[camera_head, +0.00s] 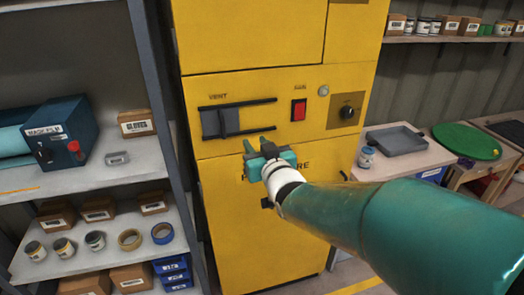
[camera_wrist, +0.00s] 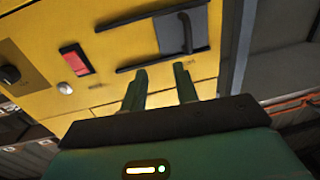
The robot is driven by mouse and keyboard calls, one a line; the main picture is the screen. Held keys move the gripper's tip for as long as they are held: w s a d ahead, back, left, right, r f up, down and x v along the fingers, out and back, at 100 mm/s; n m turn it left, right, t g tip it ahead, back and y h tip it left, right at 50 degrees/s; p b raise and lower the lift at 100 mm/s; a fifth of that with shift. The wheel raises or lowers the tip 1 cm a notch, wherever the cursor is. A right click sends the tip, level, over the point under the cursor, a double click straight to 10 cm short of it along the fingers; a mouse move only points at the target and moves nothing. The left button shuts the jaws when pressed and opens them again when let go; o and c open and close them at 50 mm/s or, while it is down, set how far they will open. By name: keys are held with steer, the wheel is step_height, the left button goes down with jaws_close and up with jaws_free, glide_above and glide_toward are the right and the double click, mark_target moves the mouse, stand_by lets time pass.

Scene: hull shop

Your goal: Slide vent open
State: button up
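The vent (camera_head: 221,123) is a dark grey sliding plate with an upright handle, set between two black horizontal rails on the yellow cabinet under the word VENT. The plate sits at the left end of the rails in the head view. In the wrist view, which is turned over, the vent plate (camera_wrist: 170,36) is at upper right with its handle (camera_wrist: 186,32). My gripper (camera_head: 256,144) is below and to the right of the plate, apart from the handle. In the wrist view my gripper (camera_wrist: 160,72) has its two green fingers parted with nothing between them.
A red FAN switch (camera_head: 299,110), a round pale button (camera_head: 323,90) and a black knob (camera_head: 347,112) are right of the rails. A metal shelf (camera_head: 165,90) stands close on the left. A bench with a grey tray (camera_head: 396,140) is on the right.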

steer(key=v, duration=0.2)
steer(key=shift+s+d, duration=0.25)
steer(key=shift+s, duration=0.1)
stand_by(0.6)
